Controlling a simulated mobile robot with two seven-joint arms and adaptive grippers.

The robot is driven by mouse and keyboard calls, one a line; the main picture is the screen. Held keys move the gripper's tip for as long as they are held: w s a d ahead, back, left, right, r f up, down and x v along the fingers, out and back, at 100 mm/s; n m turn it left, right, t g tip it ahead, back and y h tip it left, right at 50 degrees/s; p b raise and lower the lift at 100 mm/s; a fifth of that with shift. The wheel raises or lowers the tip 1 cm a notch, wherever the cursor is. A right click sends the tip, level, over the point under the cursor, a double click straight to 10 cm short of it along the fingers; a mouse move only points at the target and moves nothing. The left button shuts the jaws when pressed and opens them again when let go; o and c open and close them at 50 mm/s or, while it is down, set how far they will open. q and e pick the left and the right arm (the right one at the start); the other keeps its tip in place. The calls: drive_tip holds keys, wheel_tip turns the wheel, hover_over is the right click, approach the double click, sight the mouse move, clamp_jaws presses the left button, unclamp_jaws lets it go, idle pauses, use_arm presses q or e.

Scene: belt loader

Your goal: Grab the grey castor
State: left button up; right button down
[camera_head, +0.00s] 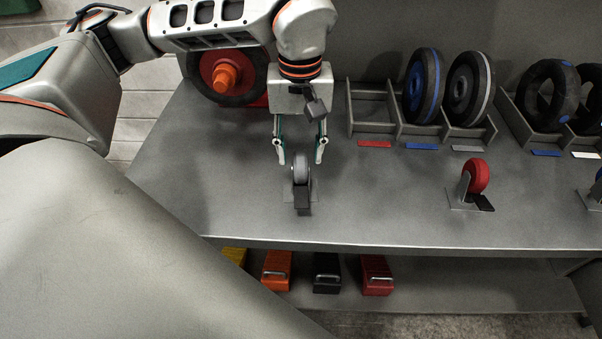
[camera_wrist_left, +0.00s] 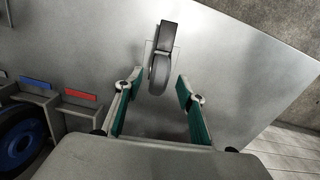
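The grey castor (camera_head: 301,172) stands on the grey workbench, its grey wheel up and its dark bracket on a flat plate. It also shows in the left wrist view (camera_wrist_left: 160,72), at the far end of the gap between the fingertips. My left gripper (camera_head: 300,158) is open, pointing down, with one finger on each side of the top of the castor's wheel. In the left wrist view the fingers (camera_wrist_left: 157,90) show green inner pads, apart from the wheel. I cannot see my right gripper.
A red castor (camera_head: 476,177) stands further right on the workbench (camera_head: 385,207). Wheel racks (camera_head: 371,112) with large wheels and coloured labels line the back. A wheel with a red and orange hub (camera_head: 228,75) is behind my left arm. Toolboxes (camera_head: 327,273) sit on the lower shelf.

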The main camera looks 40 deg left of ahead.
use_arm(q)
wheel_tip(320, 180, down, 2)
drive_tip(key=shift+f, duration=0.25)
clamp_jaws()
drive_tip(key=shift+r, duration=0.15)
